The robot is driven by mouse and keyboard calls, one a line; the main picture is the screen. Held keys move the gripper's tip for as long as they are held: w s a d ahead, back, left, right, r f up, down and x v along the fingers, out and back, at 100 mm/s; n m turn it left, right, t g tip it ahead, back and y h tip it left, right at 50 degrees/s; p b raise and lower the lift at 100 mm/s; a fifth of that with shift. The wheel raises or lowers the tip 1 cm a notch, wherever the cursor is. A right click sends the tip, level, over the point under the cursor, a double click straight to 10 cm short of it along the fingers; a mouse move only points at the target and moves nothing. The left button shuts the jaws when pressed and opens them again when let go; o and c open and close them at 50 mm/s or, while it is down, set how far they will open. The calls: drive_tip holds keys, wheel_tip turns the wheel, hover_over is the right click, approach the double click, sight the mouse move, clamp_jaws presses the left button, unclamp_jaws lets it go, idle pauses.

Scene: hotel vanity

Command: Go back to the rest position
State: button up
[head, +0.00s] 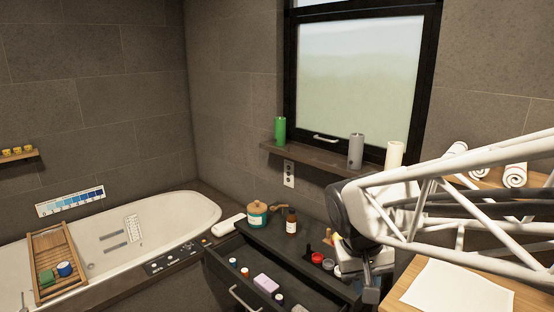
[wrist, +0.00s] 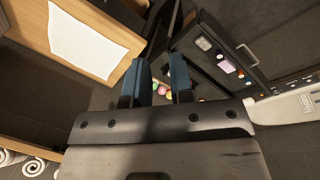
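My gripper (head: 370,288) hangs in the right half of the head view, in front of the dark vanity counter (head: 310,255). In the wrist view its two blue fingers (wrist: 161,72) stand apart with nothing held between them. Small pink, green and yellow items (wrist: 162,89) show in the gap, farther off and not touched. The arm reaches in from the right edge of the head view and hides part of the counter.
An open drawer (head: 240,290) with small items juts out at the counter's front. A jar (head: 257,217) and brown bottle (head: 291,221) stand on the counter. A wooden surface with white paper (head: 460,290) lies right; a bathtub (head: 150,235) is left.

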drive_tip(key=s+d+t+y, duration=0.1)
drive_tip(key=s+t+y, duration=0.1)
drive_tip(key=s, duration=0.9)
drive_tip(key=shift+d+r, duration=0.25)
drive_tip(key=shift+r, duration=0.15)
